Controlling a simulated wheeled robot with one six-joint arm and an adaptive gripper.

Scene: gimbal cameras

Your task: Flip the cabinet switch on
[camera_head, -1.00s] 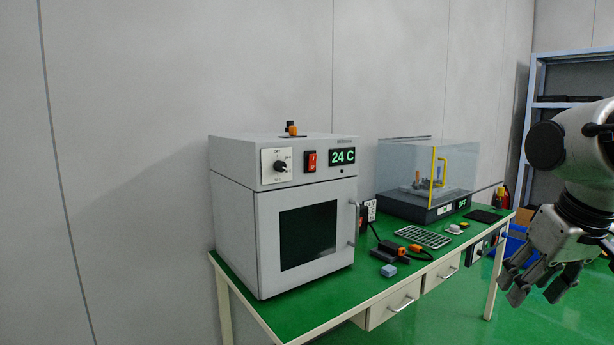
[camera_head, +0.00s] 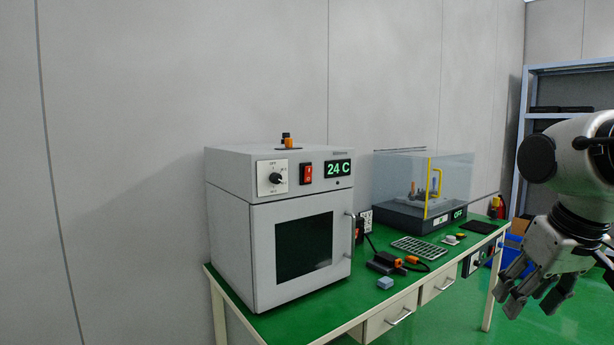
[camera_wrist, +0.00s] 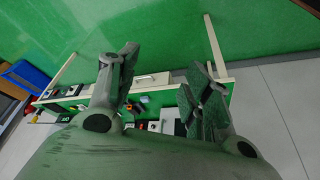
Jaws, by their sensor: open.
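The grey cabinet (camera_head: 232,227) stands on the left part of the green table. Its upper front has a black rotary knob (camera_head: 276,179) on a white plate, a red rocker switch (camera_head: 306,173) and a display (camera_head: 338,168) reading 24 C. Its door with a dark window looks shut. My gripper (camera_head: 530,296) is at the right, beyond the table's front edge, well apart from the cabinet and pointing down. In the wrist view my gripper (camera_wrist: 155,85) is open and empty, its fingers spread over the table edge and floor.
The green table (camera_head: 262,312) has drawers in front. A clear-covered machine (camera_head: 405,215) showing OFF stands behind right. A grey grid tray (camera_head: 418,248), a dark connector block (camera_head: 386,262) and a small blue block (camera_head: 385,282) lie on top. Shelving (camera_head: 565,82) stands at the back right.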

